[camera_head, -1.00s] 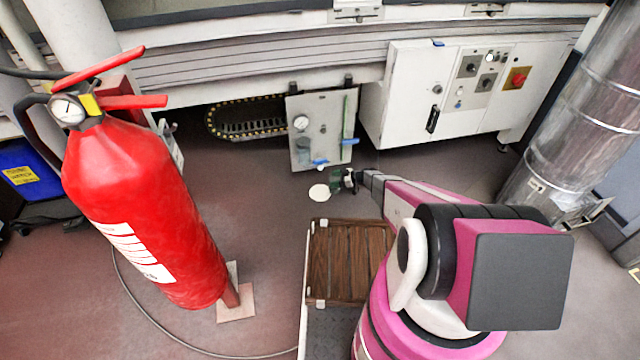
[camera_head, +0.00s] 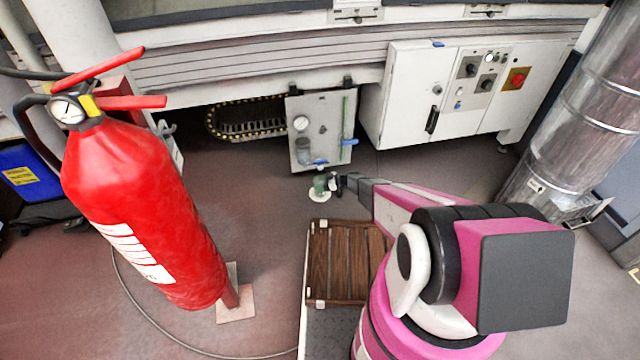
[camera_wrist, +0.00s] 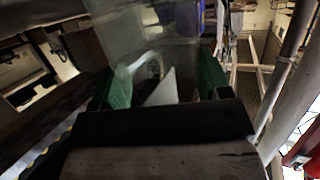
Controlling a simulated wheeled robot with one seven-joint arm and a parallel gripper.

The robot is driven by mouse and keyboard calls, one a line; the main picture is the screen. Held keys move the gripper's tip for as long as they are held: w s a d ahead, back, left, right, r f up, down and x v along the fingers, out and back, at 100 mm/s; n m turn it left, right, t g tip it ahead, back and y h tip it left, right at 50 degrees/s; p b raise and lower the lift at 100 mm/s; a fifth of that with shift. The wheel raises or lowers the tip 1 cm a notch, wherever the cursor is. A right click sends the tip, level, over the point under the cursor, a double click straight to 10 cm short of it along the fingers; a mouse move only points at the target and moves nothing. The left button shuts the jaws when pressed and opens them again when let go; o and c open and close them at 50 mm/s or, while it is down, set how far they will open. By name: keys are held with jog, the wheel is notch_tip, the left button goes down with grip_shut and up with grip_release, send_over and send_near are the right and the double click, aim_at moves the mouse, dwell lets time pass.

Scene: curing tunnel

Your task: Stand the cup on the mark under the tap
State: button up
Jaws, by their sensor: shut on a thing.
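My gripper (camera_head: 322,183) is shut on a see-through cup (camera_wrist: 150,35), which stands up between its green finger pads in the wrist view. In the head view the cup is small and greenish, at the gripper's end. It overlaps the pale round mark (camera_head: 319,197) on the floor and hides part of it. I cannot tell whether its base touches the mark or is a little above it. The tap, with a blue handle (camera_head: 319,162), sits low on the grey panel (camera_head: 330,125), just behind and above the cup.
A second blue handle (camera_head: 349,142) sticks out at the panel's right. A slatted wooden platform (camera_head: 340,262) lies in front of the mark. A red fire extinguisher (camera_head: 145,205) stands at left, and a white control cabinet (camera_head: 410,100) at right. Floor left of the mark is clear.

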jog(key=o, duration=0.9)
